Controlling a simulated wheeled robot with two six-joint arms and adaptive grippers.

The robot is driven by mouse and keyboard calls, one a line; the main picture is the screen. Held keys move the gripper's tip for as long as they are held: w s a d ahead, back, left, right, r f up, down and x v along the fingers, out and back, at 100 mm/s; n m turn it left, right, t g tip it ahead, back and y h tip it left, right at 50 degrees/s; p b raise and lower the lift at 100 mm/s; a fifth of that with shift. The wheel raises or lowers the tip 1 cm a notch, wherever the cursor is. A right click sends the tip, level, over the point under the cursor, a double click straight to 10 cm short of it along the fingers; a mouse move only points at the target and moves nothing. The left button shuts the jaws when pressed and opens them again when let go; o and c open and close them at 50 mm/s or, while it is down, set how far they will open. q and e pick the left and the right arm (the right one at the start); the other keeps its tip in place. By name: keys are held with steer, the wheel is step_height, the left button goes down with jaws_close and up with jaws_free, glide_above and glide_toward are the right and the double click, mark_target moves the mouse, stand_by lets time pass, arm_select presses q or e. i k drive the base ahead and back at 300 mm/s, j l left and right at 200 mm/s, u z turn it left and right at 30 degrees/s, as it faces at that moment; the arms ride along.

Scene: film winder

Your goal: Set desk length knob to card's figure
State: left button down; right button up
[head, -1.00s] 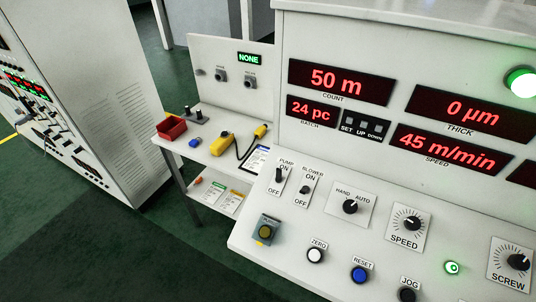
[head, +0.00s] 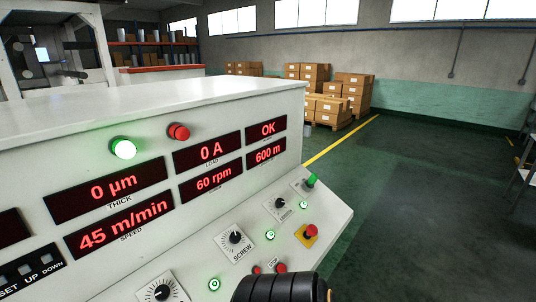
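The desk's length knob (head: 280,203) is a black dial on a white scale plate, near the right end of the sloping control panel in the head view. Its pointer direction is too small to read surely. A red display (head: 266,154) above it reads 600 m. No card shows in this view now, so its figure cannot be read. Neither gripper's fingertips are in view. A dark ribbed rounded part, seemingly of my own arm, stands at the bottom edge, below the length knob and in front of the panel.
The screw knob (head: 235,237) lies left of the length knob. A red emergency button (head: 311,231) on a yellow base and a green switch (head: 311,180) are close by on the right. Lit green buttons (head: 270,235) sit between.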

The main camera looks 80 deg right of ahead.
mark_target(280, 202)
steer(key=z, duration=0.4)
steer(key=l+z, duration=0.1)
steer(key=z, duration=0.75)
steer(key=l+z, duration=0.1)
steer(key=z, duration=1.15)
